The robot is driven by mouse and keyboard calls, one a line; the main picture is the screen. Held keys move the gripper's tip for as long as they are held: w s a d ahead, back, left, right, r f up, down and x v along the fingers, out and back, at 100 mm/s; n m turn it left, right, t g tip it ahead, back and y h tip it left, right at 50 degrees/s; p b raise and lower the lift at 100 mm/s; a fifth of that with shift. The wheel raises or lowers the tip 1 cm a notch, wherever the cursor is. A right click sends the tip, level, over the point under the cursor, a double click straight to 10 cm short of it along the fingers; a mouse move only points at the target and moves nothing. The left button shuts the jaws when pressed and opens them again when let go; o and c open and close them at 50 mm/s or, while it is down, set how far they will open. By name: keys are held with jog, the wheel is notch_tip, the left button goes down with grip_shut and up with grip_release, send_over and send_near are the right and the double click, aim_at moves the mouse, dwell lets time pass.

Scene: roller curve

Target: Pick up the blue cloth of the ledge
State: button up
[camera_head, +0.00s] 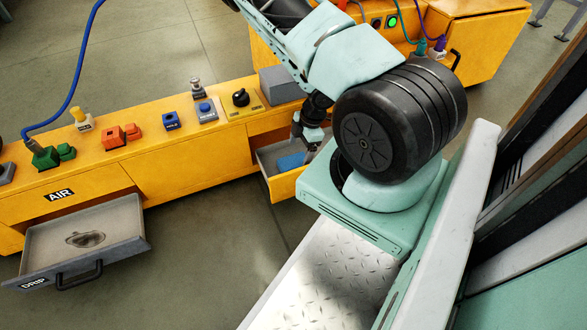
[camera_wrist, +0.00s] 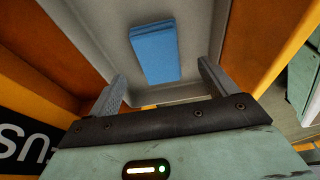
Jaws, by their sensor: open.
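The blue cloth (camera_wrist: 154,54) lies folded in a grey-lined open drawer (camera_wrist: 85,40), ahead of my fingers in the wrist view. In the head view the cloth (camera_head: 291,161) shows inside the small orange-fronted drawer (camera_head: 288,184), partly hidden by my gripper. My gripper (camera_wrist: 160,88) is open and empty, its two fingers spread to either side below the cloth. In the head view my gripper (camera_head: 306,150) is over the drawer's right part. I cannot tell how far the fingertips are above the drawer floor.
The orange bench (camera_head: 195,160) carries several coloured fittings and a grey block (camera_head: 280,84). A drip drawer (camera_head: 85,240) stands open at the left. The drawer's walls are close around my gripper. Bare floor lies in front of the bench.

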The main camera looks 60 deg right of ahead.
aim_at(294, 161)
jog(key=shift+b+x, duration=2.5)
jog(key=shift+x, duration=0.25)
jog(key=shift+w+a+r, duration=0.1)
jog(key=shift+w+a, duration=0.05)
jog(key=c, duration=1.2)
jog(key=shift+r, duration=0.15)
notch_tip(294, 161, up, 18)
jog(key=p, duration=1.1)
